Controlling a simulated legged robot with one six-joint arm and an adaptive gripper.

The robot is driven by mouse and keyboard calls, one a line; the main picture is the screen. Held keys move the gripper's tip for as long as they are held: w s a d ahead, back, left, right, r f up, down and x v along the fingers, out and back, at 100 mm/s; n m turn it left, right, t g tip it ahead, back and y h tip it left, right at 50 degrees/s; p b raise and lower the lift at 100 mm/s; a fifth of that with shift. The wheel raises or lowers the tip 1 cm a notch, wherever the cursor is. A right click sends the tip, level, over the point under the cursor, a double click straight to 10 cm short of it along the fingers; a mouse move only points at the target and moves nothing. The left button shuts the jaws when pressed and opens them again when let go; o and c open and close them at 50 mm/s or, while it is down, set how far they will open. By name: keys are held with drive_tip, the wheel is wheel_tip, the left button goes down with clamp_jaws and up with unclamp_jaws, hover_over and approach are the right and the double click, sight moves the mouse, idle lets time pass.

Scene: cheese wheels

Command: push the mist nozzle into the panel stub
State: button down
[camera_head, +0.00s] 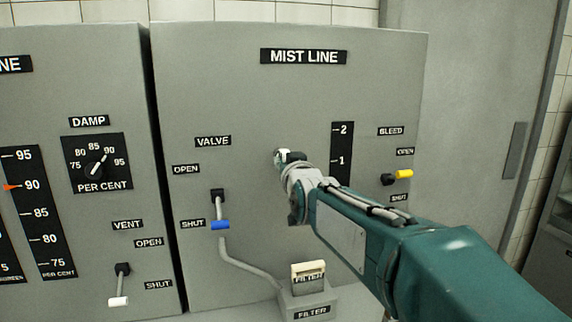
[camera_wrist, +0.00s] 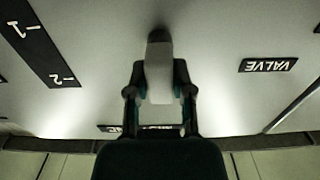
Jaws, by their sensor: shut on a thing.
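The mist nozzle (camera_wrist: 158,84) is a pale, narrow piece standing between my gripper's two dark fingers in the wrist view. My gripper (camera_wrist: 158,92) is shut on it. A dark round end (camera_wrist: 158,37), which looks like the panel stub, lies in line with the nozzle's far end. The two look touching or nearly so; I cannot tell how deep the nozzle sits. In the head view my gripper (camera_head: 291,157) is at the face of the MIST LINE panel (camera_head: 260,110), left of the 1–2 scale. A small pale bit of the nozzle (camera_head: 281,156) shows there; my gripper hides the rest.
A blue-handled valve lever (camera_head: 220,225) is left of my gripper, by SHUT. A yellow-handled bleed lever (camera_head: 404,174) is to the right, above my arm. The FILTER box (camera_head: 310,303) stands low in front.

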drive_tip(key=shift+w+a, duration=0.1)
drive_tip(key=shift+w, duration=0.35)
drive_tip(key=shift+c, duration=2.1)
unclamp_jaws()
drive_tip(key=v, duration=1.1)
drive_tip(key=shift+s, duration=0.4)
drive_tip(key=s+d+f+m+g+h, duration=0.1)
drive_tip(key=s+d+f+g+h, duration=0.1)
drive_tip(key=s+d+f+g, duration=0.4)
drive_tip(key=s+d+f+m+g+h, duration=0.2)
drive_tip(key=s+d+f+g, duration=0.3)
drive_tip(key=s+f, duration=1.1)
drive_tip(key=s+d+h, duration=0.1)
drive_tip(key=s+d, duration=0.2)
drive_tip(key=shift+s+d+f+g, duration=0.25)
drive_tip(key=shift+s+d+g, duration=0.1)
drive_tip(key=shift+g, duration=0.05)
